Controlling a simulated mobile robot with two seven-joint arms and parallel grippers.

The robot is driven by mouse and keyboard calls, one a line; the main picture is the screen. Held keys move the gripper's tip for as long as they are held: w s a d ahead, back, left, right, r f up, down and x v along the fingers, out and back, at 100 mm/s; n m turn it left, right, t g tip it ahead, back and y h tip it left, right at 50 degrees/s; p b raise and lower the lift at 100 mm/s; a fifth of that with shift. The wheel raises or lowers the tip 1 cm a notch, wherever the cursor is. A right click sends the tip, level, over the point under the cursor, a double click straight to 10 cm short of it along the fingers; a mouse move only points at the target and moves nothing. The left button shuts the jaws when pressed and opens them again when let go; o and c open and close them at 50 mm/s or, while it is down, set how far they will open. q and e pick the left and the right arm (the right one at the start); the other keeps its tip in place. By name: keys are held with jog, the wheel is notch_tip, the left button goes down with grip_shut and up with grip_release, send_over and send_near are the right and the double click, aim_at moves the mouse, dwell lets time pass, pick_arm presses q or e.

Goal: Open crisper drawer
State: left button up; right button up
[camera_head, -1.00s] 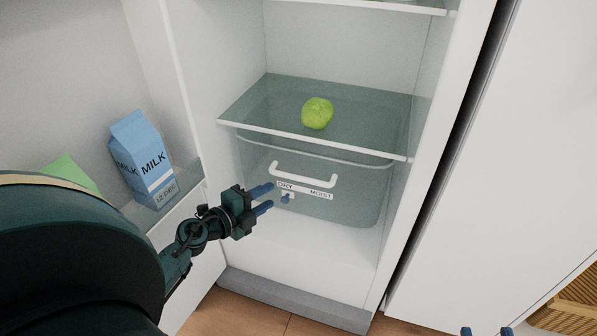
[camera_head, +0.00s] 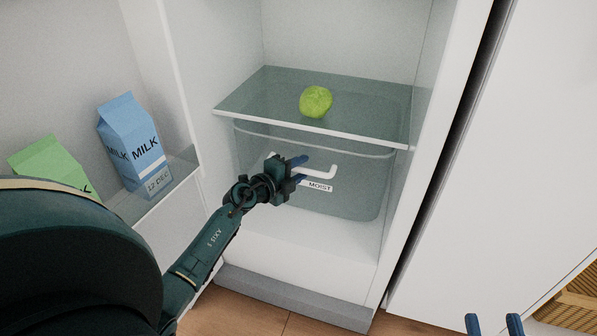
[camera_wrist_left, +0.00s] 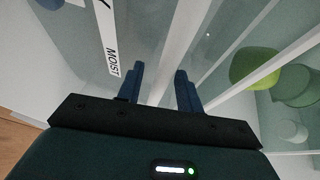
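The crisper drawer (camera_head: 345,205) is a clear bin under the glass shelf in the fridge, and it looks shut. Its white handle (camera_head: 322,172) is partly hidden by my left gripper (camera_head: 300,170). In the left wrist view, the left gripper (camera_wrist_left: 160,85) has its blue fingers apart, with the white handle bar (camera_wrist_left: 183,50) running between them; I cannot tell whether they touch it. The MOIST label (camera_wrist_left: 108,45) lies beside the fingers. My right gripper (camera_head: 494,325) shows only its two separated blue fingertips at the bottom edge, with nothing between them.
A green apple (camera_head: 316,101) sits on the glass shelf (camera_head: 260,95) above the drawer. A blue milk carton (camera_head: 134,145) and a green carton (camera_head: 50,165) stand in the door shelf at left.

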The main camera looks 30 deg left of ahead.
pick_arm(q)
grip_shut()
dwell(0.3)
dwell(0.3)
